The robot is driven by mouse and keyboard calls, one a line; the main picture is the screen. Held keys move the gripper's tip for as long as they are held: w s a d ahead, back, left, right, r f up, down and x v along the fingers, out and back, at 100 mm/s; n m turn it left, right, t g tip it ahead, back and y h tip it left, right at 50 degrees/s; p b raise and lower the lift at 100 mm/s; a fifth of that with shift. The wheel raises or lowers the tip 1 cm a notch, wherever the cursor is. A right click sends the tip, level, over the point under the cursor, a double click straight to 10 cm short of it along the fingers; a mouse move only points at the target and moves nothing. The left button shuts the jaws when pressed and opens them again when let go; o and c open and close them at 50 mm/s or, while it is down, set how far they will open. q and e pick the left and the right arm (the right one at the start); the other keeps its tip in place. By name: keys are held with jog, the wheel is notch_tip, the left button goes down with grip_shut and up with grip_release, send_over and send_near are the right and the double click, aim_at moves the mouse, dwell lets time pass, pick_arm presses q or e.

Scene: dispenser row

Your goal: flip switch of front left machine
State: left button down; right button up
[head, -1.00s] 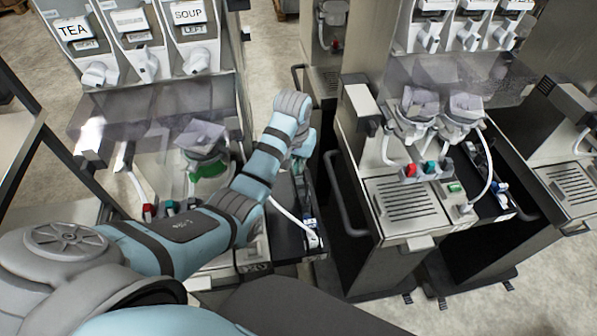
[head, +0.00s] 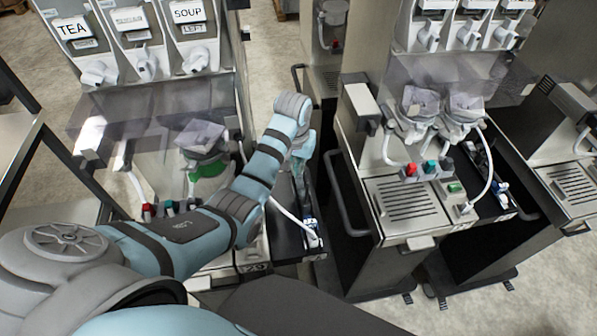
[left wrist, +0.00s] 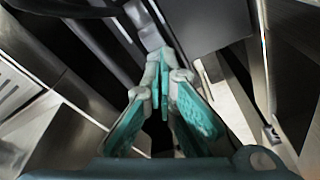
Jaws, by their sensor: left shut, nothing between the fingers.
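The front left machine (head: 155,110) stands at the left in the head view, with TEA and SOUP labels on its top. Red and teal knobs (head: 170,207) sit low on its front, partly behind my left arm. I cannot tell which part is the switch. My left gripper (head: 300,176) points down over the black side tray (head: 285,240) at the machine's right side. In the left wrist view its teal-padded fingers (left wrist: 165,72) meet at the tips with nothing between them. My right gripper is in neither view.
A second machine (head: 405,205) with red and teal knobs stands to the right, with a grey handle (head: 345,200) on its near left side. A narrow dark gap separates the two machines. A metal frame (head: 35,160) stands at the far left.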

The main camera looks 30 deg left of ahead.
pick_arm(q)
jog(key=shift+f, duration=0.7)
dwell(0.3)
notch_tip(320, 180, up, 3)
jog(key=shift+f+p, duration=0.1)
jog(key=shift+p, duration=0.75)
jog(key=shift+r, duration=0.4)
jog(key=shift+r+b, duration=0.3)
jog(key=shift+r, duration=1.4)
